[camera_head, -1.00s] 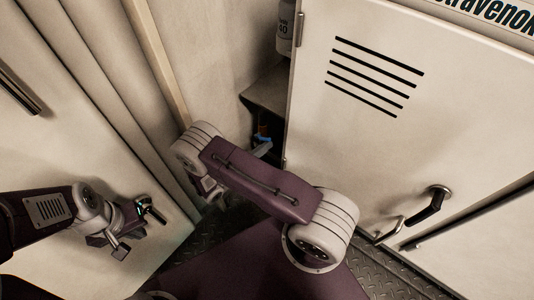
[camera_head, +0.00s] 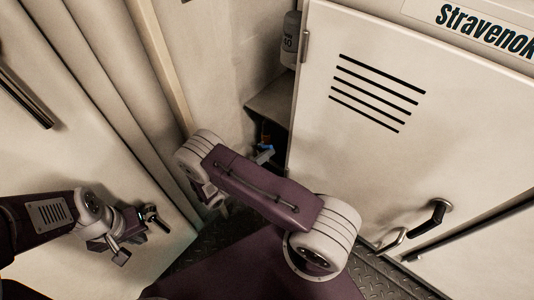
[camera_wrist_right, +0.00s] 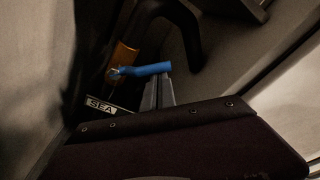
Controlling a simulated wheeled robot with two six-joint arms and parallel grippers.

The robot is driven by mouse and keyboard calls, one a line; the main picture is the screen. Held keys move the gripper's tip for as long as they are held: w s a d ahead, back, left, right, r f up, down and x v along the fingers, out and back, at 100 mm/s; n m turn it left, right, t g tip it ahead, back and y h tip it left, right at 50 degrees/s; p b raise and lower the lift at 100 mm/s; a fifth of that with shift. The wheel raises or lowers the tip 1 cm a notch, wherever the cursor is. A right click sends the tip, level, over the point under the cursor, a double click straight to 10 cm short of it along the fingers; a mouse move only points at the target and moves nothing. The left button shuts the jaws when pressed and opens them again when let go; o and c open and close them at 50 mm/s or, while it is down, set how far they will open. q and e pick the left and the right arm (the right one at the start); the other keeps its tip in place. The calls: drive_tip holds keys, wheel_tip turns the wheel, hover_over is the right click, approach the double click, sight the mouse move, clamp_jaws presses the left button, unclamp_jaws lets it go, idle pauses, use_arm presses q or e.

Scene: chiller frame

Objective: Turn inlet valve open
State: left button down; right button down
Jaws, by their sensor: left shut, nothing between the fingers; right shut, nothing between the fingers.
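The inlet valve shows a blue lever (camera_wrist_right: 147,69) and a brass-orange body (camera_wrist_right: 122,62) in the right wrist view, beside a plate reading "SEA" (camera_wrist_right: 102,106). In the head view the blue lever (camera_head: 265,148) is small and low in the dark gap left of the cabinet door. My right gripper (camera_wrist_right: 158,90) is shut and empty, its grey fingers just below the lever's right part. I cannot tell whether they touch it. In the head view my right arm mostly hides that gripper. My left gripper (camera_head: 136,232) is shut and empty at the left, away from the valve.
A white cabinet door (camera_head: 400,130) with vent slots and a dark handle (camera_head: 433,216) stands to the right. A grey bottle (camera_head: 290,40) sits above a shelf (camera_head: 270,105). A curtain-like panel (camera_head: 100,90) is at the left. The gap around the valve is narrow and dark.

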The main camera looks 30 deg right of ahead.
sight(262, 147)
drive_tip(key=n, duration=0.1)
drive_tip(key=w+r+n+p, duration=0.1)
drive_tip(key=r+n, duration=0.1)
drive_tip(key=n, duration=0.1)
drive_tip(key=shift+w+a+h+p, duration=0.25)
drive_tip(key=shift+a+h+p, duration=0.05)
drive_tip(key=shift+h+p, duration=0.1)
drive_tip(key=shift+w+a+r, duration=0.1)
drive_tip(key=shift+w+r, duration=0.1)
drive_tip(key=shift+w+a+r, duration=0.2)
drive_tip(key=shift+w+r, duration=0.05)
drive_tip(key=shift+w, duration=0.2)
drive_tip(key=shift+w+a+r, duration=0.2)
drive_tip(key=shift+w, duration=0.25)
drive_tip(key=shift+w+r, duration=0.1)
drive_tip(key=shift+w, duration=0.05)
